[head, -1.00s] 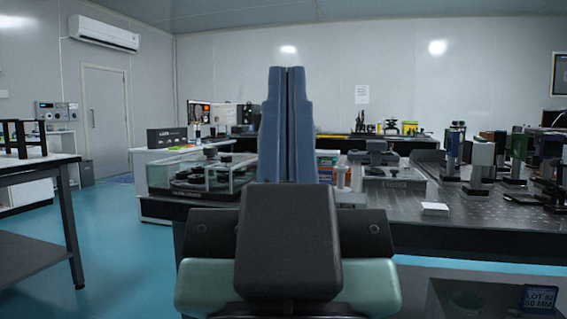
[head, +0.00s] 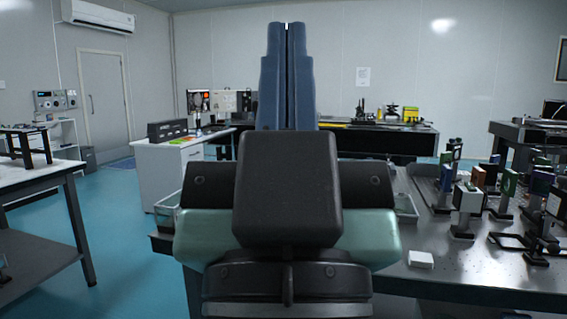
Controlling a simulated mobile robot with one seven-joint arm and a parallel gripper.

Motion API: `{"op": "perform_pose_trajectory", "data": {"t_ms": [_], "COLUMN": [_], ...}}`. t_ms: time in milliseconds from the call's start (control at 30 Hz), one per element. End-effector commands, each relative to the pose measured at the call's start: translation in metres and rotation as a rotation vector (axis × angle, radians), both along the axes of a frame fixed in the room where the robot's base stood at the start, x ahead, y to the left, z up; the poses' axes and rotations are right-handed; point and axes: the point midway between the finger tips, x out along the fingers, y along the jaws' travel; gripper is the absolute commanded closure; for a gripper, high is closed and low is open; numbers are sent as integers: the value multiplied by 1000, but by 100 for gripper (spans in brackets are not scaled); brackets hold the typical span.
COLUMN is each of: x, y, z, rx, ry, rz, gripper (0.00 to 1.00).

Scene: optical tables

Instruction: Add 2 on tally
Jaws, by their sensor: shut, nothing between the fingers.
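I cannot make out a tally for certain in the head view. My gripper (head: 287,30) points away from me in the middle of the picture, its two blue fingers together and empty. It hides much of what lies straight ahead, including the near left part of the optical table (head: 395,272).
The optical table carries several post-mounted optics, among them a white-topped mount (head: 466,197), and a small white block (head: 420,260). A white cabinet (head: 170,172) with a black box (head: 167,130) stands behind left. Another table (head: 50,178) is at left. Blue floor (head: 125,235) lies open between.

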Motion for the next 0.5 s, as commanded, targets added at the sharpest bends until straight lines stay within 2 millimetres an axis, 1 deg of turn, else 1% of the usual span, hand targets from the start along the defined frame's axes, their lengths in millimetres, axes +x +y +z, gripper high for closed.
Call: {"op": "perform_pose_trajectory", "data": {"t_ms": [33,267,300,367,400,467,500], "x": [0,0,0,0,0,0,0], "y": [0,0,0,0,0,0,0], "z": [37,116,130,151,164,185,199], "rx": [0,-1,-1,0,0,0,0], "ry": [0,0,0,0,0,0,0], "rz": [0,1,1,1,1,1,1], "gripper": [100,100,100,100,100,100,100]}}
